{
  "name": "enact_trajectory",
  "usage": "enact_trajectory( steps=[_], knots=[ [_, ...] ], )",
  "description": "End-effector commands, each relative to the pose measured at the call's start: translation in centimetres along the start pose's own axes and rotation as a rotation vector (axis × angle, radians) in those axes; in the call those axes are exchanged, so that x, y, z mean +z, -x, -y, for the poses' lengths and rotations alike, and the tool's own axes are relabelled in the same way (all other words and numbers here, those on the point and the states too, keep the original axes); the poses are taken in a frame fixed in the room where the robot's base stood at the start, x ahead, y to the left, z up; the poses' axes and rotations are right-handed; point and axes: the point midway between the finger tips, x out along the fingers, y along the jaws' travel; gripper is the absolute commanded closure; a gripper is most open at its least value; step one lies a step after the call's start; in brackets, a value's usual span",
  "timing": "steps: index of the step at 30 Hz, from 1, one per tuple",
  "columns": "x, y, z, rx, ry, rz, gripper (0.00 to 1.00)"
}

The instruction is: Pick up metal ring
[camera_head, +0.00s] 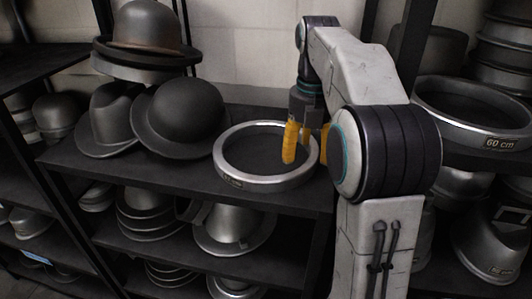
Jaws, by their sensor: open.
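The metal ring (240,178) is silver and lies flat on the dark shelf's top board, right of the metal hats. A label on its front side is too small to read. My gripper (300,150) has yellow fingers and is open at the ring's right side. One finger shows in front of the ring's opening; the other is partly hidden behind my arm's joint. I cannot tell whether a finger touches the ring. My arm hides nothing of the ring's left side.
Metal hats (178,117) stand close left of the ring, some stacked. A larger ring marked 60 cm (500,143) sits at the right. Lower shelves hold more hat forms (235,228). The top shelf (70,160) has bare board along its front edge.

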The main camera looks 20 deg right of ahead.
Motion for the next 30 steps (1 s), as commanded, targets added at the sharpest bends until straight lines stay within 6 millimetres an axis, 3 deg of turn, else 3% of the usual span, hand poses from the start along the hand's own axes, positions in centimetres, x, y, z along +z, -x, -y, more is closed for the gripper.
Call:
enact_trajectory(
  steps=[9, 20, 30],
  knots=[
    [0.1, -3.1, 0.3, 0.0, -0.001, 0.0, 0.38],
    [0.1, -3.5, 0.3, 0.001, -0.001, 0.001, 0.36],
    [0.1, -3.5, 0.3, 0.001, -0.001, 0.001, 0.67]
  ],
)
